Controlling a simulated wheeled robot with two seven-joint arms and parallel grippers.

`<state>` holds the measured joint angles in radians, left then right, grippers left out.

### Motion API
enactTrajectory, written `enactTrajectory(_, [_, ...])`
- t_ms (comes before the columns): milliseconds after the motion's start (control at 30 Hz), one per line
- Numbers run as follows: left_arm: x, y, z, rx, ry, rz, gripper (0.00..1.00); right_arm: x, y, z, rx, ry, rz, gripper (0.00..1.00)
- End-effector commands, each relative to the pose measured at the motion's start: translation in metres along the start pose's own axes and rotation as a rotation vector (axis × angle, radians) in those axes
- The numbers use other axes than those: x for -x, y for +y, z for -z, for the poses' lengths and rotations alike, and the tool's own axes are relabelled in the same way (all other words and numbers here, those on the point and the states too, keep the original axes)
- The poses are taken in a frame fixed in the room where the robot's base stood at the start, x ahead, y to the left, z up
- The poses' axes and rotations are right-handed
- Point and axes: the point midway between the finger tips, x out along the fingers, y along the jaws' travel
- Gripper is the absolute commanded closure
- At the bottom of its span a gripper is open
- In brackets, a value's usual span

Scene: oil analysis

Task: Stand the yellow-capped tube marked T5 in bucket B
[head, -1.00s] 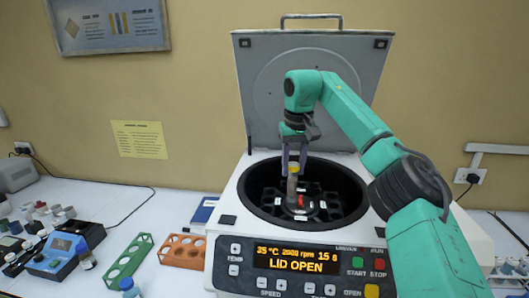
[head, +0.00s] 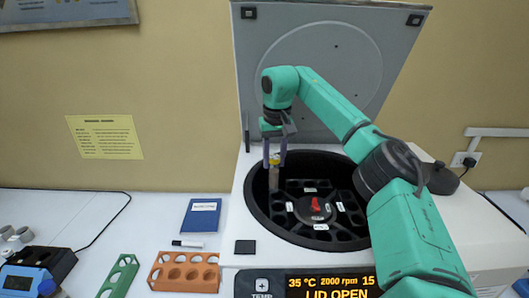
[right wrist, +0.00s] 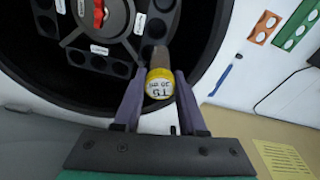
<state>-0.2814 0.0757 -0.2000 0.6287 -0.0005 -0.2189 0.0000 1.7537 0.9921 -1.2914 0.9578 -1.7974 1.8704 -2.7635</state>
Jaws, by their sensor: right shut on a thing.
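My right gripper (head: 274,160) is shut on the yellow-capped tube (head: 274,176), which hangs roughly upright over the back left of the centrifuge bowl. In the right wrist view, the yellow cap (right wrist: 160,84) reads T5 and sits between the finger pads. The tube's lower end points toward the rotor's outer holes; I cannot tell whether it has entered one. The rotor (head: 314,209) has a red centre and several dark buckets with white labels, too small to read, so I cannot tell which is B. My left gripper is not in view.
The centrifuge lid (head: 330,70) stands open behind the bowl, whose dark rim (head: 250,205) surrounds the rotor.

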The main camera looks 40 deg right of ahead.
Motion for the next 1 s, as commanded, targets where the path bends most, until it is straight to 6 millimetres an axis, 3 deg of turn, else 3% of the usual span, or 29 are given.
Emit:
enactTrajectory(367, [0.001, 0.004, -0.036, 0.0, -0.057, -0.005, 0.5, -0.042, 0.001, -0.005, -0.001, -0.002, -0.001, 1.0])
enactTrajectory(500, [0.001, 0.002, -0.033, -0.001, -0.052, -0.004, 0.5, -0.06, 0.001, -0.008, -0.001, -0.002, -0.001, 1.0])
enactTrajectory(733, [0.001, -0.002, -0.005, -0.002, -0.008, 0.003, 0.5, -0.088, 0.001, -0.011, -0.002, -0.002, 0.0, 1.0])
enactTrajectory(1000, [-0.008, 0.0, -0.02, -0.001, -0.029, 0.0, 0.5, -0.108, 0.0, -0.013, -0.002, 0.0, 0.001, 1.0])
